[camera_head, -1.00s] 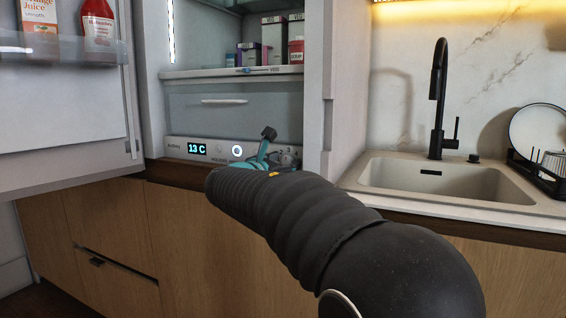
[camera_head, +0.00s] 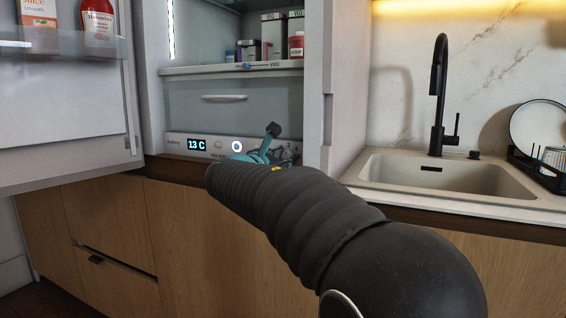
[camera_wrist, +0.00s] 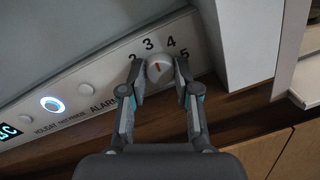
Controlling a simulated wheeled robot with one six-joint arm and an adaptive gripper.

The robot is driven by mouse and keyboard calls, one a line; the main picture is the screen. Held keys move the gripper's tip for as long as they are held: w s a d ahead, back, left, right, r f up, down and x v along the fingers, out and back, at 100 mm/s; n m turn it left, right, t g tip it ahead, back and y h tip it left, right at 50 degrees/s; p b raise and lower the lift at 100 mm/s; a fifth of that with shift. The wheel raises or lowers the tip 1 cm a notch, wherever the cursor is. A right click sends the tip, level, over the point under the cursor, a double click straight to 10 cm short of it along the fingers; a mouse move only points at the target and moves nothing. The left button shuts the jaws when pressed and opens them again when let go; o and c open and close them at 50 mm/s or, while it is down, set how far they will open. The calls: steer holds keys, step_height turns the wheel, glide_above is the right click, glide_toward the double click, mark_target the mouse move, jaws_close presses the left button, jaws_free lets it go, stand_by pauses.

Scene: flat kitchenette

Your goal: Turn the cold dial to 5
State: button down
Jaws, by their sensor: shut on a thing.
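In the head view, my arm hides the dial and most of the gripper (camera_head: 262,153); only teal and dark finger parts show.
A fridge wall (camera_wrist: 238,45) stands close right of the dial. The open door (camera_head: 65,110) holds bottles at left. A sink (camera_head: 440,175) lies at right.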

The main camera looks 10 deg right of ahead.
steer(key=m+b, duration=0.4)
steer(key=shift+f, duration=0.15)
steer(key=m+b, duration=0.4)
steer(key=shift+m, duration=0.3)
steer(key=m+y+b, duration=0.1)
steer(key=m+b, duration=0.2)
steer(key=m, duration=0.1)
steer(key=shift+d+r+m+b, duration=0.1)
steer(key=shift+r+m+b, duration=0.1)
steer(key=shift+m+b, duration=1.1)
steer(key=shift+m, duration=0.4)
steer(key=c, duration=0.8)
jaws_free()
steer(key=shift+c, duration=0.2)
steer(key=shift+f, duration=0.1)
